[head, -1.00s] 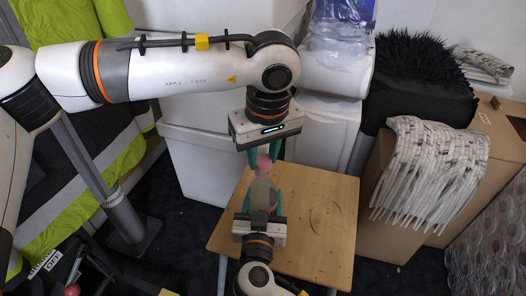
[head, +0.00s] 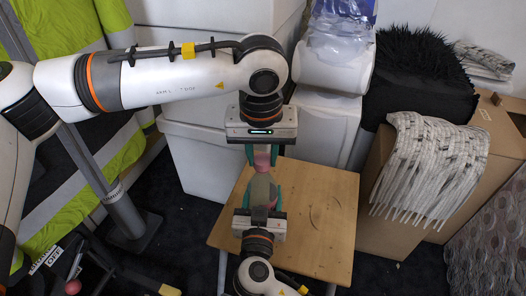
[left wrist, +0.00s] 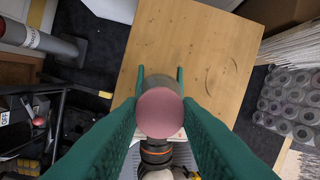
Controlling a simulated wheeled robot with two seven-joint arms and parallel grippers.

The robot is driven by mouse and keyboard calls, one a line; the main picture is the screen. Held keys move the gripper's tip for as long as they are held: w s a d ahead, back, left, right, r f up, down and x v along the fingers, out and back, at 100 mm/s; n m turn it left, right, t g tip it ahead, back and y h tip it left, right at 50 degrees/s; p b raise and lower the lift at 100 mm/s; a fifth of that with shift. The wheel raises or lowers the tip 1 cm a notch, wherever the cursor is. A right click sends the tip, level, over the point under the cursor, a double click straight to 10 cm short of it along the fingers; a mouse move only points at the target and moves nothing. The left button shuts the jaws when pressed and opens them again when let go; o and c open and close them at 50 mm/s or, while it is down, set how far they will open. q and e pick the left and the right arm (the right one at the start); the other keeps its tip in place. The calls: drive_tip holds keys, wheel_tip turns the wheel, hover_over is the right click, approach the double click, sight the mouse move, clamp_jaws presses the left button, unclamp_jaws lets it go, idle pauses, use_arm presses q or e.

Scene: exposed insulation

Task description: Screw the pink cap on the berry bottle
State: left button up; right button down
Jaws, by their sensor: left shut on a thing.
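The pink cap (head: 262,161) is between the green fingers of my left gripper (head: 262,156), which points down over the wooden table. In the left wrist view the cap is a round pink disc (left wrist: 160,113) between both fingers, hiding most of what is beneath it. The berry bottle (head: 262,190), translucent and greenish-grey, stands upright directly below the cap. My right gripper (head: 262,198) comes in from the front, with its green fingers on both sides of the bottle's body. Cap and bottle top look very close; I cannot tell whether they touch.
The wooden table (head: 318,220) is bare around the bottle. White bins (head: 205,160) stand behind it, and a cardboard box (head: 400,225) with a striped cloth stands to the right. A dark cart with a pink ball (head: 72,287) is at the lower left.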

use_arm(q)
drive_tip(key=m+h, duration=0.1)
drive_tip(key=m, duration=0.6)
drive_tip(key=shift+a, duration=0.15)
drive_tip(key=m+g, duration=0.1)
drive_tip(key=m, duration=0.3)
drive_tip(key=shift+w, duration=0.1)
drive_tip(key=o, duration=0.9)
drive_tip(key=shift+r, duration=0.15)
drive_tip(key=shift+r, duration=2.1)
drive_tip(key=shift+c, duration=0.2)
